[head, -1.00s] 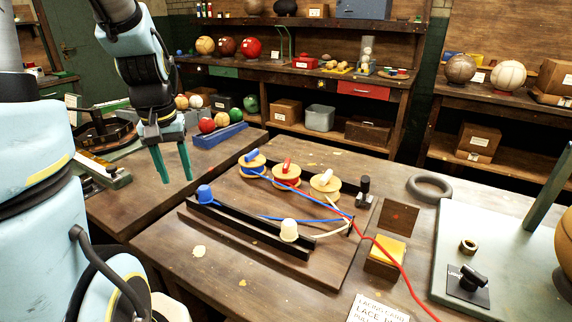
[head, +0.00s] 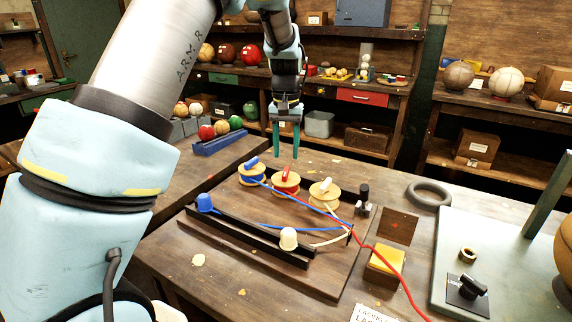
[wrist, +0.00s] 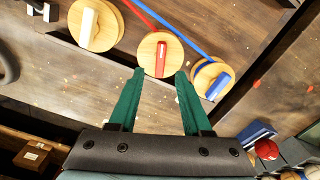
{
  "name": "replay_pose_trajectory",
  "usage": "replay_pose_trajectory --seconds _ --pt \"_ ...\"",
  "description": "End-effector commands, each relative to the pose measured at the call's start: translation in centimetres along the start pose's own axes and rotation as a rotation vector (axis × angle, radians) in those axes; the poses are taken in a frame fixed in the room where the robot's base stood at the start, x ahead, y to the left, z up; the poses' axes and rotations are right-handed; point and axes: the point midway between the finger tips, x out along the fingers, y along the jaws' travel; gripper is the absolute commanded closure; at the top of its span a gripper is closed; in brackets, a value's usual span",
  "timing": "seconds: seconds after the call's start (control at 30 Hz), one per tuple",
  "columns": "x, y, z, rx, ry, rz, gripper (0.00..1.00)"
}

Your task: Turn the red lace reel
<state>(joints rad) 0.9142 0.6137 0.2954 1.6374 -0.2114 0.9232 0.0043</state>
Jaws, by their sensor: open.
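The red lace reel (head: 286,184) is a round wooden disc with a red handle on top. It stands on the workbench between the blue lace reel (head: 252,170) and the white lace reel (head: 324,194). Its red lace runs off to the front right. My gripper (head: 286,156) is open and empty, fingers pointing down, above and behind the red reel. In the wrist view, the red reel (wrist: 160,54) lies just beyond the gap between the green fingertips (wrist: 157,72), apart from them. The blue reel (wrist: 210,78) is close to one fingertip.
A black rail (head: 250,236) with a blue cap and a white cap lies in front of the reels. A black-knobbed post (head: 364,200) stands right of the white reel. A yellow pad (head: 386,260) and a grey ring (head: 429,193) lie further right.

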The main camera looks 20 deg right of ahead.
Motion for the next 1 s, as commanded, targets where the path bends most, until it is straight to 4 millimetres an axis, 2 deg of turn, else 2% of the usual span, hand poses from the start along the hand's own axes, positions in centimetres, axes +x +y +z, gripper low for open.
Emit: replay_pose_trajectory --seconds 0.1,0.3,0.5,0.73,1.0 --pt "2.1 -0.1 0.1 -0.002 -0.004 -0.001 0.51" --pt "4.8 -0.1 0.1 -0.001 -0.002 0.0 0.51" --pt "5.8 -0.1 0.0 -0.002 0.0 0.0 0.51" --pt "5.8 -0.1 0.0 -0.001 0.001 0.0 0.51" --pt "5.8 -0.1 0.0 -0.001 0.001 0.0 0.82"
